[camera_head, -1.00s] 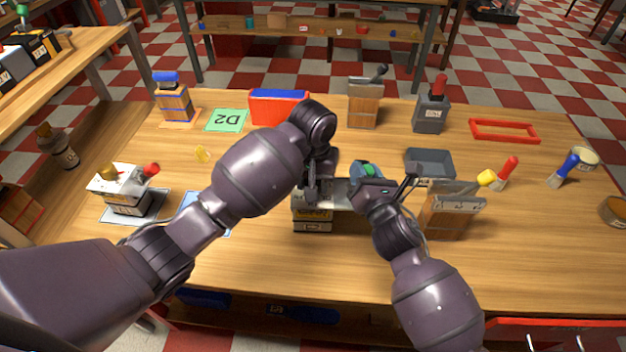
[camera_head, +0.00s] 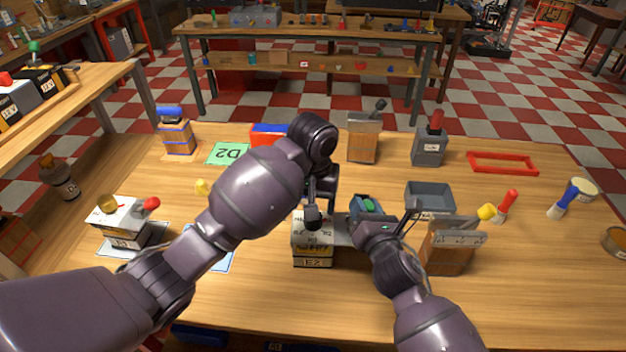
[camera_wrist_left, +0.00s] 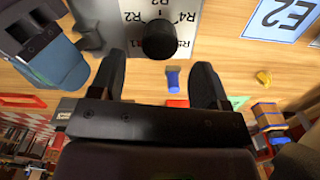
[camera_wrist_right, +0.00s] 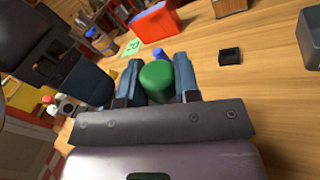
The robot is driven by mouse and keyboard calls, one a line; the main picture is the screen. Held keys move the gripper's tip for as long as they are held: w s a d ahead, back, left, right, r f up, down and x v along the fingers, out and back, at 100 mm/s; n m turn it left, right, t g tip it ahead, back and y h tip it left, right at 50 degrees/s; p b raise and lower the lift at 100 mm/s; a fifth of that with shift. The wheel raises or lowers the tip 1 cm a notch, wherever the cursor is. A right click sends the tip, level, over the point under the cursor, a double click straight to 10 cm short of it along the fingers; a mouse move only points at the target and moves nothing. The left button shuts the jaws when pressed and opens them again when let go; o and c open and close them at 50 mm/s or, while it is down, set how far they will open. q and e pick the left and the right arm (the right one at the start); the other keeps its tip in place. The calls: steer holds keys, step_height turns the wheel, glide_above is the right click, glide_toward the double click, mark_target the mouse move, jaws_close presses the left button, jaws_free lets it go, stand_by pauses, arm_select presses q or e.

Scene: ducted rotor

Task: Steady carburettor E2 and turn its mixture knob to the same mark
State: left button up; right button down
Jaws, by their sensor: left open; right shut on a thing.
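A carburettor (camera_head: 313,255) with a white top and a label that seems to read E2 stands at the table's middle front. Its black mixture knob (camera_wrist_left: 159,40) shows in the left wrist view, ringed by R marks; R2, R4 and R5 are readable. My left gripper (camera_wrist_left: 160,66) is open, with its fingertips just short of the knob and apart from it. My right gripper (camera_head: 368,206) is shut on a green cylinder (camera_wrist_right: 157,80) to the right of the carburettor. A grey plate (camera_head: 343,228) lies between them. The knob's pointer cannot be made out.
A similar white-topped device (camera_head: 122,222) with a brass knob stands at left. A blue-edged E2 mat (camera_wrist_left: 283,18) lies bare. A wooden block device (camera_head: 447,250) stands close right of my right arm. A grey tray (camera_head: 430,197) lies behind it.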

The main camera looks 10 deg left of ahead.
arm_select(q)
step_height(320, 180, up, 7)
stand_by(0.4)
stand_by(0.5)
arm_select(e)
steer(key=c, duration=0.8)
jaws_free()
steer(key=shift+o, duration=0.2)
steer(key=shift+s, duration=0.1)
